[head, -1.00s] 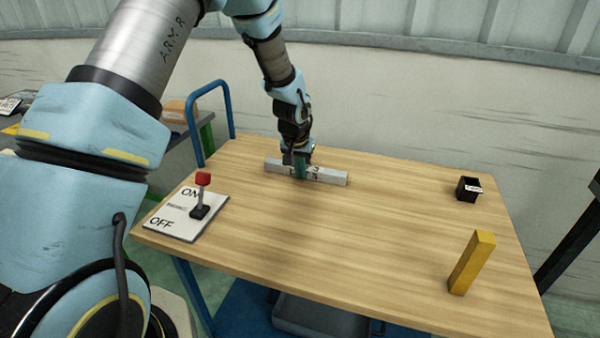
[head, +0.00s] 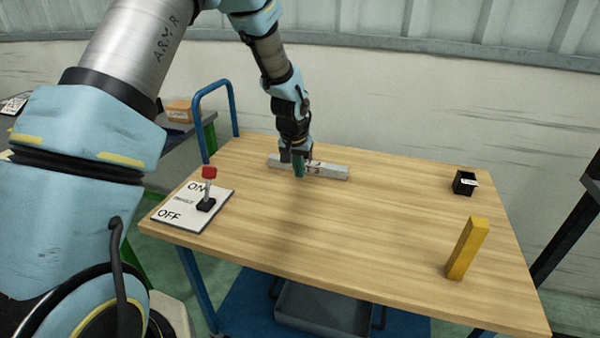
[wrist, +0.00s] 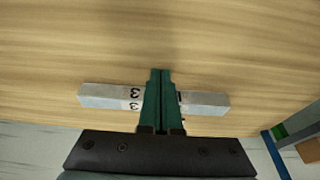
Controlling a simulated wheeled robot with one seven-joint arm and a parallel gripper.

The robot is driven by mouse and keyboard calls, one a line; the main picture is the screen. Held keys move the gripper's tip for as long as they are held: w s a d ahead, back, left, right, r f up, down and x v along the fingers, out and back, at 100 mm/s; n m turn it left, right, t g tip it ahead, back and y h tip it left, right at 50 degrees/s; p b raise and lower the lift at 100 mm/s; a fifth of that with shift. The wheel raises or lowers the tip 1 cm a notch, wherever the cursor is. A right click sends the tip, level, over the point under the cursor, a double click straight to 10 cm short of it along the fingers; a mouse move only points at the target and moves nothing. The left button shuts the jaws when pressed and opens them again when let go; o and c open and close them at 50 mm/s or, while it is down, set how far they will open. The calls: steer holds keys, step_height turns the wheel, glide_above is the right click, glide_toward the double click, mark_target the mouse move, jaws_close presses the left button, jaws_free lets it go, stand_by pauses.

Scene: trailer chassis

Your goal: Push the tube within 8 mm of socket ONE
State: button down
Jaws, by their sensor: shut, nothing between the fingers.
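A pale grey bar (head: 332,172) with dark number marks lies on the wooden table toward its back edge. In the wrist view the bar (wrist: 101,96) shows a "3" left of my fingers and a partly covered mark to their right. My gripper (head: 299,176) is shut and points down at the bar's near side. In the wrist view its green fingertips (wrist: 160,74) are together, cross in front of the bar's middle and hide it. No thing is clearly recognisable as the tube, and I cannot read which socket is ONE.
A small black open box (head: 464,182) with a white label is at the back right. An ON/OFF plate (head: 178,214) with a red-topped lever (head: 209,174) is at the left. The table's middle is clear.

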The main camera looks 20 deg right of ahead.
steer(key=b+v, duration=0.2)
steer(key=v, duration=0.7)
steer(key=a+r+n+y, duration=0.15)
steer(key=a+n, duration=0.25)
steer(key=a, duration=1.7)
steer(key=s+a+n, duration=0.3)
steer(key=s+a, duration=0.7)
steer(key=a, duration=0.4)
steer(key=shift+r+g, duration=0.35)
steer(key=shift+g, duration=0.05)
steer(key=shift+y, duration=0.25)
